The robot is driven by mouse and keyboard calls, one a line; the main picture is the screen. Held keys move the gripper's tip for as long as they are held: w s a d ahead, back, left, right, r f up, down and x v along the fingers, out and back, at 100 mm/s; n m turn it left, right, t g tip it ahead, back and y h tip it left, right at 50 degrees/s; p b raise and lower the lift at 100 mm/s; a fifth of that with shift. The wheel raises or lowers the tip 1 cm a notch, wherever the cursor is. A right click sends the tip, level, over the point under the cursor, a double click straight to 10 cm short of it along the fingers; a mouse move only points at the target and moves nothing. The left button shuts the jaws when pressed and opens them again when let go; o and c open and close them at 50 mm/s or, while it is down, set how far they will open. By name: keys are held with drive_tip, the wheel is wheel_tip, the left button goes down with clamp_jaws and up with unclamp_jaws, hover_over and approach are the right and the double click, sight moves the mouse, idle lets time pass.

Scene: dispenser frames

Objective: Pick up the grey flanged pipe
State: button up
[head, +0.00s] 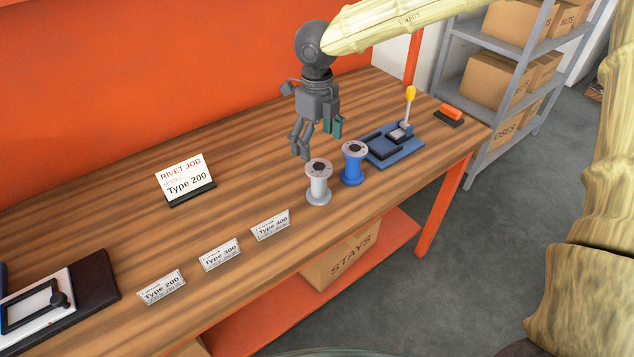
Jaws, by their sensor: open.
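The grey flanged pipe (319,183) stands upright on the wooden workbench, near its front edge and right of centre in the head view. A blue flanged pipe (353,164) stands just to its right. My gripper (318,144) hangs above the bench, pointing down, with its fingers open and empty. In the picture its fingertips are just above and behind the grey pipe, apart from it. How far they are from it in depth is hard to tell.
A blue fixture (396,152) with a yellow-topped lever sits right of the pipes. Small cards (270,225) line the front edge, and a "Rivet Job" sign (186,179) stands behind. A dark tray (88,290) lies at left. The bench (235,195) between is clear.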

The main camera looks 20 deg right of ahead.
sight(319, 166)
drive_tip(key=shift+d+f+p, duration=0.15)
drive_tip(key=shift+f+p, duration=0.35)
drive_tip(key=shift+f, duration=1.9)
drive_tip(key=shift+d+f+p, duration=0.1)
drive_tip(key=shift+f+p, duration=0.35)
drive_tip(key=shift+f, duration=1.95)
drive_tip(key=c, duration=1.5)
